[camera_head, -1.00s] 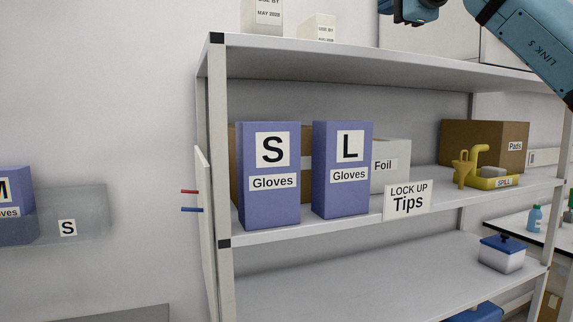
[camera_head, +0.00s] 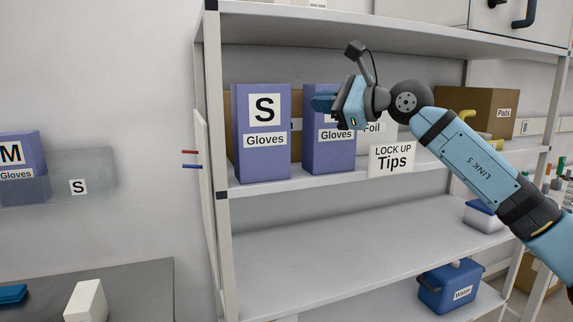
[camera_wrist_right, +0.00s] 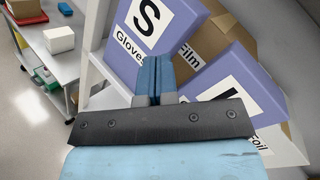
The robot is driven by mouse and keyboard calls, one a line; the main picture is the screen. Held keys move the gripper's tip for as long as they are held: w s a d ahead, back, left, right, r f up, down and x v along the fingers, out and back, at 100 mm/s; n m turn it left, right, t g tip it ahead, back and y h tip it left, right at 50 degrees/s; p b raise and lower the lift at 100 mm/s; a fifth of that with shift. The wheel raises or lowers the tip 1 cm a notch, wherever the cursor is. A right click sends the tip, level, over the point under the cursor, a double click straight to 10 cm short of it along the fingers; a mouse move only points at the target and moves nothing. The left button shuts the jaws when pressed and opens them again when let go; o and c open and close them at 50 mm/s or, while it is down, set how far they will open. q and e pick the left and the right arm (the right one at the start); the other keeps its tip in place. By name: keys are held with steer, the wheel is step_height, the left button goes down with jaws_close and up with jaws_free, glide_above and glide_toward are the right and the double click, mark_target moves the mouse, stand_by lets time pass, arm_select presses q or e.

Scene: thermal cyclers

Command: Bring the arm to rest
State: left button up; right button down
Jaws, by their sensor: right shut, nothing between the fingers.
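My right arm reaches in from the right in the head view. Its gripper (camera_head: 322,102) is in front of the shelf unit, overlapping the purple L gloves box (camera_head: 330,158) and hiding most of its letter. In the right wrist view the blue fingers (camera_wrist_right: 155,78) are together with nothing between them. They point toward the purple S gloves box (camera_wrist_right: 150,35), and the L gloves box (camera_wrist_right: 232,95) is to their right. Whether the gripper touches a box, I cannot tell. My left gripper is not in view.
The shelf unit (camera_head: 320,185) also holds a Lock Up Tips sign (camera_head: 392,160), a Pads carton (camera_head: 490,112) and a blue Water box (camera_head: 449,287). A clear wall holder (camera_head: 95,175) with an M gloves box (camera_head: 20,165) is at left. The middle shelf is mostly bare.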

steer(key=s+a+f+m+t+y, duration=0.1)
steer(key=s+f+m+y, duration=0.15)
steer(key=f+m, duration=0.75)
steer(key=s+a+f+m+t+y, duration=0.1)
steer(key=s+f+m+y, duration=0.15)
steer(key=f+m, duration=0.75)
steer(key=s+d+f+m+t+h, duration=0.2)
steer(key=s+d+f+m+h, duration=0.15)
steer(key=f+m, duration=0.6)
steer(key=s+d+f+m+t+h, duration=0.25)
steer(key=s+f+m+h, duration=0.3)
steer(key=f, duration=0.75)
steer(key=s+d+f+m+t+h, duration=0.1)
steer(key=s+d+f+m+h, duration=0.3)
steer(key=f+m, duration=0.55)
steer(key=s+d+f+m+g+h, duration=0.2)
steer(key=s+f+m+g, duration=0.15)
steer(key=s+f, duration=0.65)
steer(key=s+d+f+m+g+h, duration=0.1)
steer(key=s+d+f+m+g, duration=0.3)
steer(key=s+f, duration=0.6)
step_height(320, 180, up, 14)
steer(key=s+a+t+p, duration=0.1)
steer(key=p, duration=1.1)
steer(key=shift+a+m+t+p, duration=0.25)
steer(key=shift+m+t+p, duration=0.05)
steer(key=shift+f, duration=0.1)
